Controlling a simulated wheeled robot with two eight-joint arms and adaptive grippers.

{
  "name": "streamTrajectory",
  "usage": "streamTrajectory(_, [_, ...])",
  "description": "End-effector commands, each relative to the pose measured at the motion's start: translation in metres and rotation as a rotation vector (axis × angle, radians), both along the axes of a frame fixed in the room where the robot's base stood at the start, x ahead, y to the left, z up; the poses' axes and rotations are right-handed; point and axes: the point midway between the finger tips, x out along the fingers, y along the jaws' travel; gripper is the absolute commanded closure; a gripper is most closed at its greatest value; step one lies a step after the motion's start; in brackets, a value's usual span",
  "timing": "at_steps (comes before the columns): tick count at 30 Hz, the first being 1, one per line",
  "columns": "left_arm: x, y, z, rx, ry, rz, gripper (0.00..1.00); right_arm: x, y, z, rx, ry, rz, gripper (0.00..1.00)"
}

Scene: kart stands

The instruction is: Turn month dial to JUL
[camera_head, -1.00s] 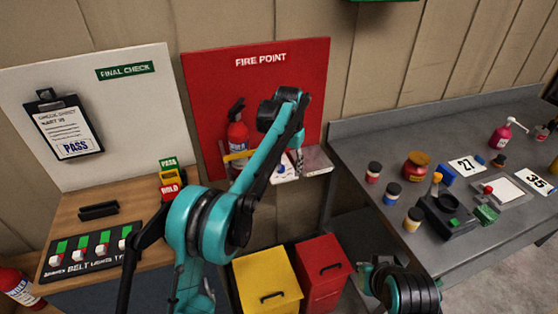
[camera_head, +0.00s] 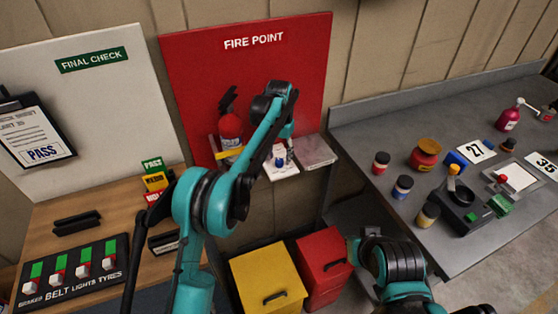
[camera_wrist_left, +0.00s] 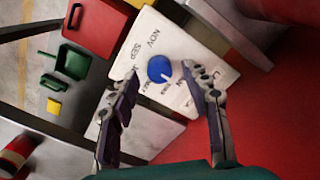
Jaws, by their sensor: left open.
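The month dial is a blue round knob (camera_wrist_left: 160,69) on a white plate (camera_wrist_left: 178,104) printed with month names; NOV and SEP can be read in the left wrist view, other labels are partly hidden or too small. A pale mark shows at the knob's lower edge in that view; I cannot tell which month it points to. In the head view the white plate (camera_head: 285,173) lies on the shelf below the red board. My left gripper (camera_head: 289,155) is above the plate; its open fingers (camera_wrist_left: 160,75) are on either side of the knob, with no clear contact.
A fire extinguisher (camera_head: 230,130) stands left of the plate, against the FIRE POINT board (camera_head: 280,70). Yellow (camera_head: 268,275) and red (camera_head: 322,262) boxes stand below. A grey bench (camera_head: 365,122) with bottles is at right, a wooden table (camera_head: 110,205) at left. My right arm shows at bottom right.

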Motion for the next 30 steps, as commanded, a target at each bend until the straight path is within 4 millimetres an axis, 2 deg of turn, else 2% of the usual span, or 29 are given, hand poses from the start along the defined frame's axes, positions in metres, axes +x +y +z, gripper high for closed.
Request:
streamTrajectory(4, [-0.0001,0.0000,-0.0121,0.000,0.000,0.000,0.53,0.0001,0.0000,-0.0052,0.000,0.000,0.000,1.00])
streamTrajectory(12, [-0.0001,0.0001,-0.0128,0.000,0.000,0.000,0.53,0.0001,0.0000,-0.0047,0.000,0.000,0.000,1.00])
streamTrajectory(14, [-0.0001,0.0001,-0.0128,0.000,0.000,0.000,0.66,0.0001,0.0000,-0.0047,0.000,0.000,0.000,1.00])
streamTrajectory(18, [-0.0001,0.0001,-0.0128,0.000,0.000,0.000,1.00,0.0001,0.0000,-0.0047,0.000,0.000,0.000,1.00])
streamTrajectory(30, [-0.0002,0.0001,-0.0118,0.000,0.000,-0.045,1.00,0.0001,0.0000,0.0003,0.000,0.000,0.000,1.00])
